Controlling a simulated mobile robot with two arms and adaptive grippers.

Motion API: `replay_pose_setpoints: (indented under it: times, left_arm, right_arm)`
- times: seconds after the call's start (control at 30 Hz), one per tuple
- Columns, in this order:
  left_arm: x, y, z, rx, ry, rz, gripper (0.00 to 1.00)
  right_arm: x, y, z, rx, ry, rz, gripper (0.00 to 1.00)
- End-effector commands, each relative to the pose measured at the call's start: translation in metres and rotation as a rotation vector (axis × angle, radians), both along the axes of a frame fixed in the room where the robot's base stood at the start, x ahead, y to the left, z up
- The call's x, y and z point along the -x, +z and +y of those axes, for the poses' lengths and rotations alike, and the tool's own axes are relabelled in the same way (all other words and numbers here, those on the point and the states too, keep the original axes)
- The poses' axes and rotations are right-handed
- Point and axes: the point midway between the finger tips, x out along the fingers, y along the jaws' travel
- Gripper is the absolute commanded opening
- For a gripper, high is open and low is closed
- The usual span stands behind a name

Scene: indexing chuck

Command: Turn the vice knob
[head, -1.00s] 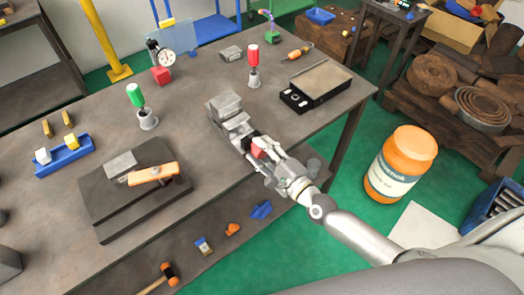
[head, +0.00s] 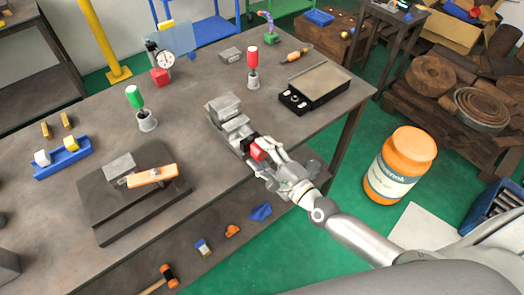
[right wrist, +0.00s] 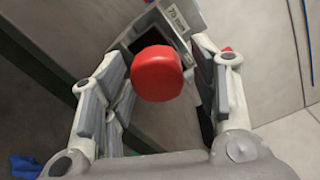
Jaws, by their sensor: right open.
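The grey vice (head: 228,112) stands at the table's front edge in the head view. Its red knob (head: 259,149) faces my right gripper (head: 266,152). In the right wrist view the round red knob (right wrist: 158,73) lies between the two spread fingers of my right gripper (right wrist: 157,58). There are visible gaps on both sides of the knob, so the gripper is open around it and not clamped. The grey vice body (right wrist: 181,17) with a small label shows behind the knob. My left gripper is not in view.
A black-based block (head: 318,85) lies right of the vice. A red-handled tool (head: 253,68) stands behind it. A dark plate (head: 110,205) with an orange-handled clamp (head: 153,175) lies to the left. The table between plate and vice is clear.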

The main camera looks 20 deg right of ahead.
Motion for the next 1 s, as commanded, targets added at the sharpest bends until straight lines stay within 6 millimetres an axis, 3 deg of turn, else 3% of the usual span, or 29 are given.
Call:
replay_pose_setpoints:
  times: [0.03,0.43,1.0]
  left_arm:
    - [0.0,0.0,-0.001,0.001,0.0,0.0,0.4]
    - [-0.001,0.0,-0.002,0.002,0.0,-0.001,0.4]
    - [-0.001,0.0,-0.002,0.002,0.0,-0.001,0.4]
  right_arm:
    - [0.009,-0.007,-0.002,0.006,0.004,0.016,0.62]
    - [0.059,-0.001,-0.024,0.005,0.0,0.005,0.62]
    - [0.068,0.003,-0.028,0.002,-0.003,-0.002,0.62]
